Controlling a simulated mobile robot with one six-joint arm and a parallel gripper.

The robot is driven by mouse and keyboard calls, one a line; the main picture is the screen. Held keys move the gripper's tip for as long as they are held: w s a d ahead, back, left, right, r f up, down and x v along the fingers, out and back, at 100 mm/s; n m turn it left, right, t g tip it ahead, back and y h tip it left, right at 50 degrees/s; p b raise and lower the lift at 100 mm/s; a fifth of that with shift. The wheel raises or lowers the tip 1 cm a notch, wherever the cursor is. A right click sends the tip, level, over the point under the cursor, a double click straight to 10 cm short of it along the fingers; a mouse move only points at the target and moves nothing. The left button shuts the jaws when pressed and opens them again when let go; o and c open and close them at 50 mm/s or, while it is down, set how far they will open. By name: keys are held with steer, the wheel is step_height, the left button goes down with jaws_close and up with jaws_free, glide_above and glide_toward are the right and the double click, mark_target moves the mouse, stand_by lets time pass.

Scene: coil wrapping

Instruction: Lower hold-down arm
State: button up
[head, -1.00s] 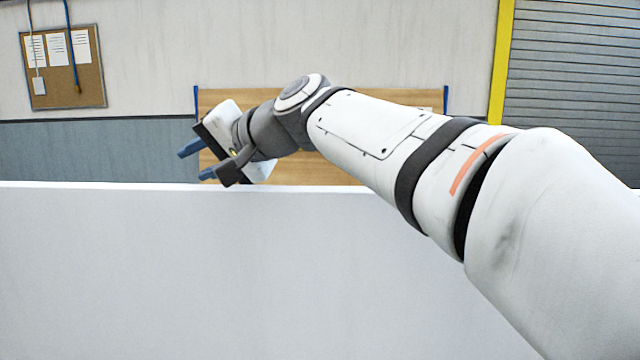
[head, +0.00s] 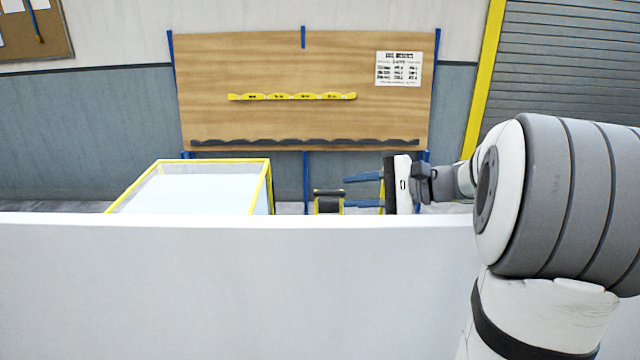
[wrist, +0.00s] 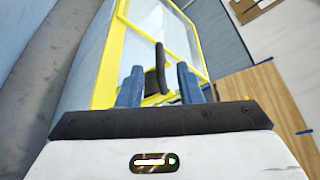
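A black upright part with yellow edging, which looks like the hold-down arm (head: 328,201), shows behind the white wall in the head view. Its lower part is hidden by the wall. My gripper (head: 347,191) is just right of it, with two blue fingers pointing left and spread apart. In the wrist view the black part (wrist: 156,74) shows between the two open blue fingers, seemingly just ahead of their tips. I cannot tell if they touch. No grip on it shows.
A yellow-framed box with pale panels (head: 200,190) stands to the left. The white wall (head: 240,290) crosses the foreground. A wooden board (head: 290,60) with a yellow strip and a paper sheet stands behind. My arm fills the right side.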

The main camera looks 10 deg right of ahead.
mark_target(321, 195)
steer(key=x, duration=0.7)
steer(key=shift+w+a+b, duration=0.15)
steer(key=shift+a+b, duration=0.2)
steer(key=shift+c, duration=0.5)
jaws_close()
steer(key=shift+f, duration=0.1)
